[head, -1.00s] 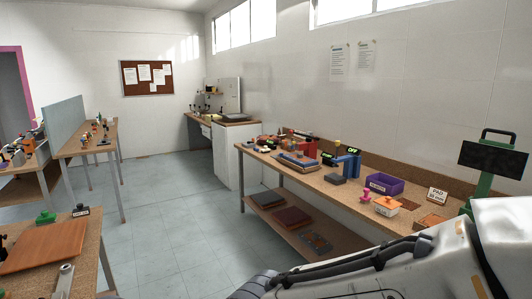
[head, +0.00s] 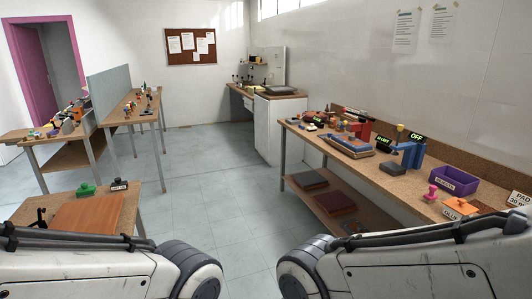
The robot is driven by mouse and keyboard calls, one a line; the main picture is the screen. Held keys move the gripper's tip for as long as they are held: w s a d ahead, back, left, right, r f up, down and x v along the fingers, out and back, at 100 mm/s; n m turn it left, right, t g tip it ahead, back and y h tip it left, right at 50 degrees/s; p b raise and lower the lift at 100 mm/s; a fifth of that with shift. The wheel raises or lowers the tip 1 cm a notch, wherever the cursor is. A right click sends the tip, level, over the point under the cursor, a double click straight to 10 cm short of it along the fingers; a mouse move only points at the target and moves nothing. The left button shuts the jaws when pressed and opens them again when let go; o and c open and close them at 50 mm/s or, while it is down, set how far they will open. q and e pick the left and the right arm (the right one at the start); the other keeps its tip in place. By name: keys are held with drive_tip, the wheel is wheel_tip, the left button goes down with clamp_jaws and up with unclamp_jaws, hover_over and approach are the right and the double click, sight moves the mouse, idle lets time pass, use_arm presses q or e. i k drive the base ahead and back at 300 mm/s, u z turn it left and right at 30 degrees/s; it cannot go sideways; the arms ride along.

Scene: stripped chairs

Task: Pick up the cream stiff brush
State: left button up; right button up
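I cannot make out the cream stiff brush for sure in the head view. Small tools and blocks stand on the far-left bench (head: 68,126) and the divided bench (head: 135,112), too small to tell apart. Both my arms show at the bottom of the view, the left from the left edge and the right from the right edge. Neither gripper is in the picture.
The right workbench (head: 400,186) bears a purple bin (head: 452,181), a pink stamp (head: 430,192) and an orange-topped box (head: 459,207). A low table (head: 128,200) at left holds a brown board (head: 88,211) and a green-handled item (head: 85,190). The tiled floor (head: 220,190) between is clear.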

sight(313, 129)
drive_tip(key=i, duration=4.3)
drive_tip(key=u, duration=0.35)
drive_tip(key=i, duration=2.4)
drive_tip(key=z, duration=1.7)
